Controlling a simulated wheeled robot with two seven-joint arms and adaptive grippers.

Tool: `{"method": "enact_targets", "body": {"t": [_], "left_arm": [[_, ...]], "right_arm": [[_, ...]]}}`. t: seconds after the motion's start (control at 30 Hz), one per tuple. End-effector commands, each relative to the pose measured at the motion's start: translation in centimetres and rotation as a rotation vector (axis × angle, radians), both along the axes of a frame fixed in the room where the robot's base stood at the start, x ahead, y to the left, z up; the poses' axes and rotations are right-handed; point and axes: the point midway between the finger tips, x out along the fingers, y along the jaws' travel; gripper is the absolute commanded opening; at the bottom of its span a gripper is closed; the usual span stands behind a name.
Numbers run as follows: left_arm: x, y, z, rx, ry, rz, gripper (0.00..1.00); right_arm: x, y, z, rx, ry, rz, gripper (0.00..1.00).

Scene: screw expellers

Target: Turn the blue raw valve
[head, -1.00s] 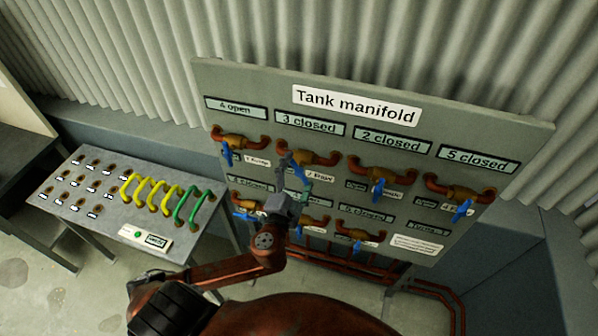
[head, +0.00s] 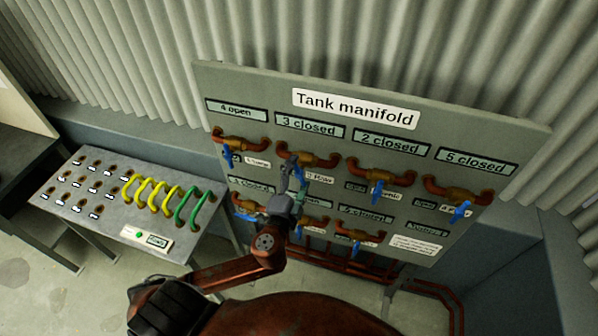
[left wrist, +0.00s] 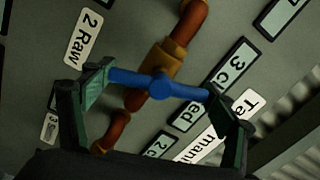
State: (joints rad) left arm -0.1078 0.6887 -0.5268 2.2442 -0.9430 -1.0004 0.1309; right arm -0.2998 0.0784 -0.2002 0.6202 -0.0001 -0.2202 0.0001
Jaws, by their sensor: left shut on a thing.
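The raw valve has a brass body on a copper pipe (head: 322,161) and a blue handle (left wrist: 158,86). It sits in the top row of the tank manifold panel, under the "3 closed" display (head: 310,125). Its label "2 Raw" (left wrist: 82,40) shows in the left wrist view. My left gripper (head: 295,176) is at this valve. In the left wrist view my left gripper (left wrist: 160,95) has one finger at each end of the blue handle, shut on it lengthwise. In the head view the fingers partly hide the handle. My right gripper is not in view.
Other blue-handled valves stand close on both sides, such as one on the left (head: 228,157) and one on the right (head: 377,190). More valves lie below, partly behind my left wrist. A sloped console (head: 110,225) with yellow and green cables stands left.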

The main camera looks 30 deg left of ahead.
Motion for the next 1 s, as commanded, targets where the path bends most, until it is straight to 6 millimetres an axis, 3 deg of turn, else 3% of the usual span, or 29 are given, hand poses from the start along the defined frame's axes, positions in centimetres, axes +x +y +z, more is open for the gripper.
{"method": "enact_targets", "body": {"t": [0.5, 1.0], "left_arm": [[0.0, 0.0, 0.1, 0.285, 0.07, 0.001, 0.55], [0.0, 0.0, -0.1, 0.33, 0.081, 0.001, 0.55]], "right_arm": [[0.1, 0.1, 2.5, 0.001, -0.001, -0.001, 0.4], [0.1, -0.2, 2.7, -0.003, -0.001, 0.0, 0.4]]}}
